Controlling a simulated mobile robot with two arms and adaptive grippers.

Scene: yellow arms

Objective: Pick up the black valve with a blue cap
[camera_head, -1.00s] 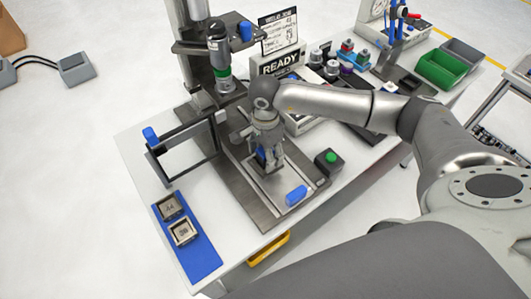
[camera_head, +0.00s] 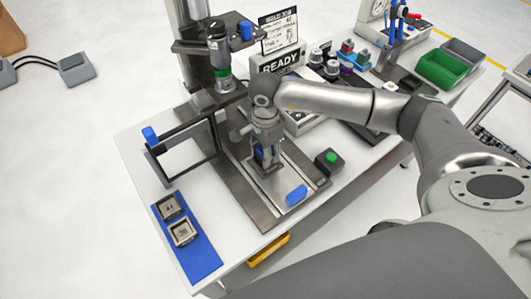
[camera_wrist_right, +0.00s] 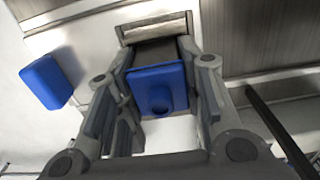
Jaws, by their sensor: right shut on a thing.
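The black valve with a blue cap (camera_wrist_right: 158,88) shows in the right wrist view, its blue cap towards the camera and its dark body behind. The fingers of my right gripper (camera_wrist_right: 160,100) stand on both sides of it and are shut on it. In the head view my right gripper (camera_head: 266,155) points down over the metal fixture on the table, with a bit of blue between its fingers. The valve is mostly hidden there by the gripper. My left gripper is not in view.
A blue block (camera_head: 296,195) sits at the fixture's front end, near a green push button (camera_head: 331,157). A frame with a blue handle (camera_head: 151,136) stands to the left. A blue mat (camera_head: 198,256) holds two square parts. A press column rises behind.

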